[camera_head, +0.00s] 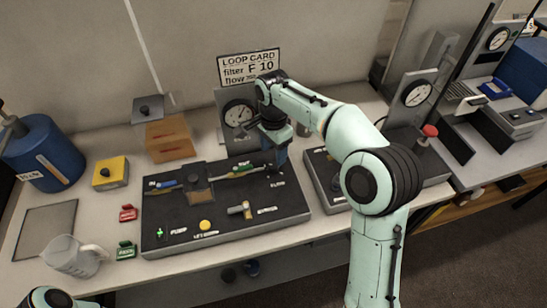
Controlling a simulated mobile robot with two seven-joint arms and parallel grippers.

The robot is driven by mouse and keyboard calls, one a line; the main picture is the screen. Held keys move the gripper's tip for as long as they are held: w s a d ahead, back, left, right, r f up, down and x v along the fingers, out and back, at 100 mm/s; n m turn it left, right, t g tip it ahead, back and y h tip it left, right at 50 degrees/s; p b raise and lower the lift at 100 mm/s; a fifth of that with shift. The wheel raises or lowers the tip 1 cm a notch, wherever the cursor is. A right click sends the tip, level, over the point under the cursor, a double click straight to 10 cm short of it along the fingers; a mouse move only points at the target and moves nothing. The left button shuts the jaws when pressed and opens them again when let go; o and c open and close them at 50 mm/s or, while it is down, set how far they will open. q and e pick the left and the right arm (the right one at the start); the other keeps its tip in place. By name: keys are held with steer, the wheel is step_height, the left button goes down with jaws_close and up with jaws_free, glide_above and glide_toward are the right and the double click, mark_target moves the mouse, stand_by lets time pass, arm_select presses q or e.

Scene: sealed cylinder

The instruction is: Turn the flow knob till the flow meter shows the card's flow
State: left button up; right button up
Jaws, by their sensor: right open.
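The loop card (248,68) stands at the back; it reads filter F 10, and its flow line is too small for me to read fully. A round dial gauge (238,113) stands below it, partly behind my right arm; its reading is unclear. The dark panel (222,222) on the bench holds a yellow button (205,225), a tan valve handle (240,210) and small labelled parts. My right gripper (274,163) is open over the panel's back right corner. It hides what is beneath, and I cannot pick out the flow knob. Only part of my left arm shows at bottom left.
Left are a blue canister (45,155), yellow box (110,173), wooden box (170,139), clear jug (73,256), red tag (128,213) and green tag (126,251).

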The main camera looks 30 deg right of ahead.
mark_target(273, 165)
arm_select(q)
steer(key=shift+w+r+p, duration=0.6)
steer(key=shift+w+r, duration=0.25)
steer(key=shift+r, duration=0.15)
arm_select(e)
step_height(273, 165, up, 7)
steer(key=shift+r, duration=0.2)
arm_select(q)
steer(key=shift+s, duration=0.1)
